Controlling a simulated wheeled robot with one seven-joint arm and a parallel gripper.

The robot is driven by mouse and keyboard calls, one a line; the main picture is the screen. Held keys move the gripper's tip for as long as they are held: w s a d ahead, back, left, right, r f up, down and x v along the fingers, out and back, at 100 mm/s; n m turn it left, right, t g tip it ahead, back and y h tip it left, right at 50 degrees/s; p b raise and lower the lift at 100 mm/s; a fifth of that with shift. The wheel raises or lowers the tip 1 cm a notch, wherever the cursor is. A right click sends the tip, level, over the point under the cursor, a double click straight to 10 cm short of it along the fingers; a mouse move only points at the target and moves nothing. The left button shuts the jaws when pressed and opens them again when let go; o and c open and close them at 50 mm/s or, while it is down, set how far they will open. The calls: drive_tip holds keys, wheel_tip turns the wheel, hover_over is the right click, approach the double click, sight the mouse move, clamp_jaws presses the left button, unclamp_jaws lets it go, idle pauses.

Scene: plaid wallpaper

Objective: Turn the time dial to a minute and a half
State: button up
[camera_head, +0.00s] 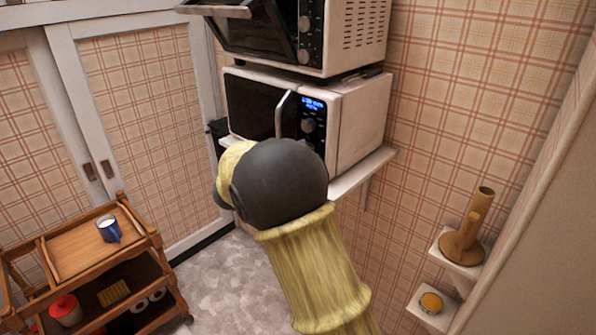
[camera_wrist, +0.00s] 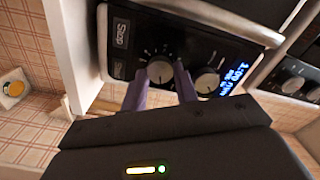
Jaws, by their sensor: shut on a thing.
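The white microwave (camera_head: 360,115) stands on a wall shelf with a dark front and a lit blue display (camera_head: 313,104). The wrist view, tilted, shows its black control panel with two round dials and the blue display (camera_wrist: 232,76). My gripper (camera_wrist: 161,72) has its two purple fingers on either side of the dial nearer the Stop button (camera_wrist: 121,32), shut on that dial (camera_wrist: 160,71). The other dial (camera_wrist: 207,82) is beside the display, just past one finger. The display seems to start with 1, but its remaining digits are unclear. In the head view my arm hides the gripper.
A white oven (camera_head: 345,35) with its door open sits directly above the microwave. A wooden trolley (camera_head: 75,255) with a blue mug (camera_head: 108,229) stands at lower left. Small wall shelves at right hold a wooden holder (camera_head: 470,230) and a round yellow-topped item (camera_head: 431,302).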

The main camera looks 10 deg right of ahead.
drive_tip(key=m+b, duration=0.3)
drive_tip(key=b, duration=0.1)
drive_tip(key=shift+f, duration=0.2)
drive_tip(key=shift+r, duration=0.1)
drive_tip(key=o, duration=1)
drive_tip(key=shift+c, duration=0.2)
drive_tip(key=shift+r, duration=0.1)
drive_tip(key=shift+s, duration=0.1)
drive_tip(key=v, duration=1.7)
drive_tip(key=shift+a+b, duration=0.15)
drive_tip(key=shift+b, duration=0.15)
